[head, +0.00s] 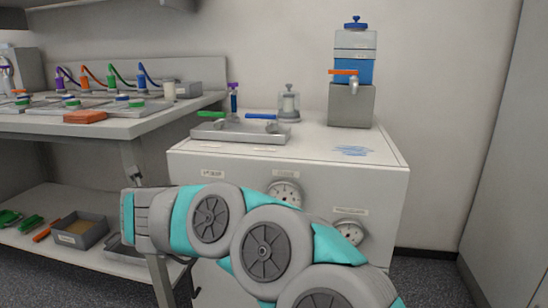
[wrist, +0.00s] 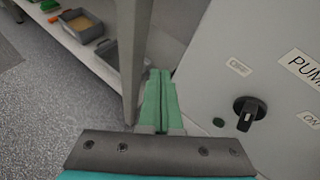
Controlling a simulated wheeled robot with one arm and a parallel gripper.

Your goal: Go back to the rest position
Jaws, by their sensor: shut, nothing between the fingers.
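My gripper (wrist: 160,100) has green fingers, which lie together with nothing between them in the wrist view. They point down past the left side of the white pump cabinet (head: 230,165), next to a grey bench leg (wrist: 132,55). In the head view my arm crosses the lower middle in front of the cabinet, and the gripper's fingers cannot be made out. In the wrist view the cabinet front (wrist: 250,60) is to the right of the fingers, with a black knob (wrist: 249,108) and a label reading "PUM".
A bench (head: 150,124) with coloured cables stands left. Its lower shelf holds a grey bin (head: 80,232). Speckled floor (wrist: 45,110) is clear at left.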

